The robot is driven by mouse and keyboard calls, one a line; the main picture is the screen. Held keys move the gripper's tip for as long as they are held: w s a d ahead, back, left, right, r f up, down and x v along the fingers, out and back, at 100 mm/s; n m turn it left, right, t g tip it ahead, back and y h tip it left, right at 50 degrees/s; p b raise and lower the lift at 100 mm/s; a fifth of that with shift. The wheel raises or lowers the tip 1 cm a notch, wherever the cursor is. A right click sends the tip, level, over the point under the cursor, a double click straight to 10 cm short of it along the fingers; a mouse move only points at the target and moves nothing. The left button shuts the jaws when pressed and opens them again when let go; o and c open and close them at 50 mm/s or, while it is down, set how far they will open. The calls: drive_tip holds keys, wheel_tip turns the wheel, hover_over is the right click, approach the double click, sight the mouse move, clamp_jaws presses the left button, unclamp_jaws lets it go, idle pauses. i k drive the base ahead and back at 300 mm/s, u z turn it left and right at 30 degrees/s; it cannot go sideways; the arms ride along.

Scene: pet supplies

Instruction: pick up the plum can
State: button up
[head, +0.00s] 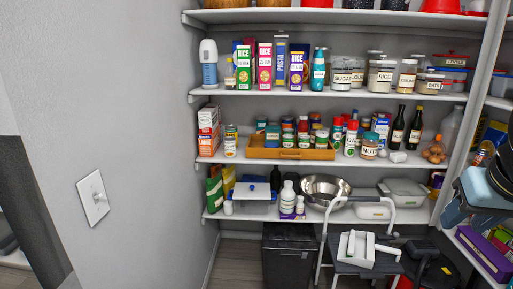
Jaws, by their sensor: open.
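No can can be read as a plum can; labels are too small at this distance. On the left of the middle shelf, a small stack of cans (231,142) stands beside orange and white boxes. Several small jars or cans with green, red and white colours (303,133) stand in an orange-brown tray (290,154) on the same shelf. My gripper is not in view.
Shelves line the back wall, with boxes and labelled jars (342,77) above. A metal bowl (327,188) sits on the lower shelf. A step stool (350,268) bearing a white dustpan-like object (357,247) and a black bin (289,256) stand below.

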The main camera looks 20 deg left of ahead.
sight(230, 142)
drive_tip(key=u, duration=0.3)
drive_tip(key=i, duration=1.75)
drive_tip(key=u, duration=0.35)
